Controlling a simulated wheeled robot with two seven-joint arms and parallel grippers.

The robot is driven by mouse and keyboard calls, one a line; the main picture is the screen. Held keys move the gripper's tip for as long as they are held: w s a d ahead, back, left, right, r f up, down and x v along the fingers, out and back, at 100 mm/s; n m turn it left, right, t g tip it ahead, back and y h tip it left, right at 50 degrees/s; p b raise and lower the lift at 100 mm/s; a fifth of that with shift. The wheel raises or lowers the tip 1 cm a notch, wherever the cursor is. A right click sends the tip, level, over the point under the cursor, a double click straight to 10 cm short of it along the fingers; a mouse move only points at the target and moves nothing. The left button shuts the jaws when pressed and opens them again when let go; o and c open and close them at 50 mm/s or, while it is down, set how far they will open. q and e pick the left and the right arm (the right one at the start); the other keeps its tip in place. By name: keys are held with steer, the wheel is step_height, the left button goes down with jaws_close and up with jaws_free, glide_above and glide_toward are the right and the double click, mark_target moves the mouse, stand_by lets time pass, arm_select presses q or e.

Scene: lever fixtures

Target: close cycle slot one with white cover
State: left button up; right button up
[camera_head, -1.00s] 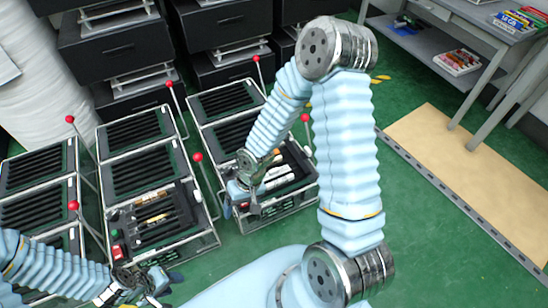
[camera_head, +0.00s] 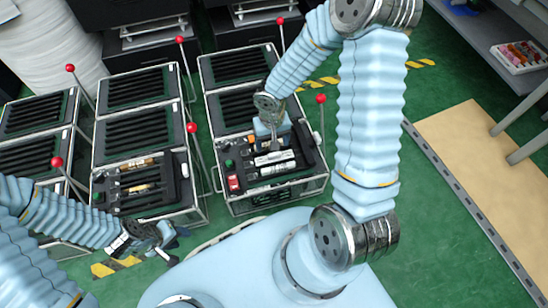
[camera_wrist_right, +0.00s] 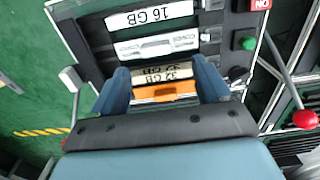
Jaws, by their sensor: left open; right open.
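In the head view my right gripper (camera_head: 273,146) points down over the rack unit (camera_head: 214,186) at the right of the row. A white strip with small print, apparently the white cover (camera_wrist_right: 157,44), lies just beyond the fingertips, beside a white 16 GB strip (camera_wrist_right: 150,18). No slot number is readable. My left gripper (camera_head: 172,240) is open and empty, low at the left, in front of the middle unit.
A green button (camera_wrist_right: 247,43) and red ON button (camera_wrist_right: 260,4) sit on the unit's edge. Red-knobbed levers, one at its right (camera_head: 320,99), stand beside the units. A tan mat (camera_head: 480,170) and a grey table lie right. Green floor is clear between.

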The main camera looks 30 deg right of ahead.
mark_target(274, 154)
steer(key=f, duration=0.1)
steer(key=f+b, duration=0.1)
steer(key=f, duration=0.2)
steer(key=shift+s+d+f, duration=0.25)
steer(key=shift+s+f, duration=0.05)
steer(key=shift+f+b, duration=0.3)
steer(key=shift+f, duration=0.2)
steer(key=c, duration=1.1)
